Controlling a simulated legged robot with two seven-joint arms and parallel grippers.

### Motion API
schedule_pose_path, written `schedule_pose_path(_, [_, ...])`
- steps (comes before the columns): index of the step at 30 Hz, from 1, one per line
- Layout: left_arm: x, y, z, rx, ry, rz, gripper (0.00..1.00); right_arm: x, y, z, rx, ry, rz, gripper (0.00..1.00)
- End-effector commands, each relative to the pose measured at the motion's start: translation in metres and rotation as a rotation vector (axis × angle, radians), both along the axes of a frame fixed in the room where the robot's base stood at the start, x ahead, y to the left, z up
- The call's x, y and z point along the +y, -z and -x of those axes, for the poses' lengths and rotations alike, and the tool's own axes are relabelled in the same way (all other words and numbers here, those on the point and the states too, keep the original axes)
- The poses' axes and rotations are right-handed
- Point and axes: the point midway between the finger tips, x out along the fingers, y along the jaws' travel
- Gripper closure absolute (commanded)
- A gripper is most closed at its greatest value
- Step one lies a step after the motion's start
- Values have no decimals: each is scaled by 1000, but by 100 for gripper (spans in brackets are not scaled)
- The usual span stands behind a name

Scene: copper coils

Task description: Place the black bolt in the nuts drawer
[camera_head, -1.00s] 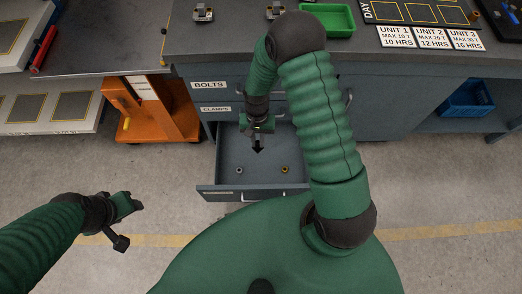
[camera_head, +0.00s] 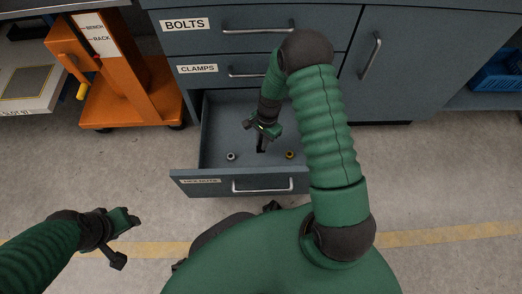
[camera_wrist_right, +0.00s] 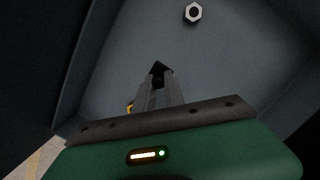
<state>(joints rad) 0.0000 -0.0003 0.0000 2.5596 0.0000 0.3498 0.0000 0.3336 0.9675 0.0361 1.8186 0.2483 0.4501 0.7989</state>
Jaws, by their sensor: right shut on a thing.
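The open nuts drawer (camera_head: 240,183) is the lowest one, with a blurred label on its front. Inside lie a silver nut (camera_head: 231,156) and a brass nut (camera_head: 289,155). My right gripper (camera_head: 262,140) points down inside the drawer's outline, between and behind the nuts. It is shut on the black bolt (camera_head: 261,146). In the right wrist view the bolt's dark tip (camera_wrist_right: 159,69) shows between the fingers, above the grey drawer floor, with the silver nut (camera_wrist_right: 193,12) beyond. Contact with the floor cannot be told. My left gripper (camera_head: 128,222) hangs over the floor; its opening is unclear.
Closed drawers marked bolts (camera_head: 185,25) and clamps (camera_head: 197,69) are above the open drawer. A cabinet door (camera_head: 410,60) is to the right. An orange stand (camera_head: 125,75) is at left, and a blue bin (camera_head: 497,72) at far right. The drawer floor has bare room.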

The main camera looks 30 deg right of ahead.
Motion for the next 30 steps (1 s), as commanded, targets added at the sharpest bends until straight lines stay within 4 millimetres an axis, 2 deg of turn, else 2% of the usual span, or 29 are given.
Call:
schedule_pose_path(1, [0, 16, 0, 1, 0, 0, 52, 0, 20, 1, 1, 0, -1, 100])
schedule_pose_path(9, [0, 46, 0, 1, 0, 0, 52, 0, 62, 0, -1, -1, 0, 100])
schedule_pose_path(19, [0, 42, 0, 1, 0, 0, 52, 0, 61, 0, 0, -2, 0, 100])
schedule_pose_path(20, [0, 42, 0, 1, 0, 0, 52, 0, 61, 0, 0, -2, 0, 82])
schedule_pose_path(24, [0, 42, 0, 1, 0, 0, 52, 0, 61, 0, 0, -2, 0, 64])
schedule_pose_path(30, [0, 42, 0, 1, 0, 0, 52, 0, 61, 0, 0, -2, 0, 64])
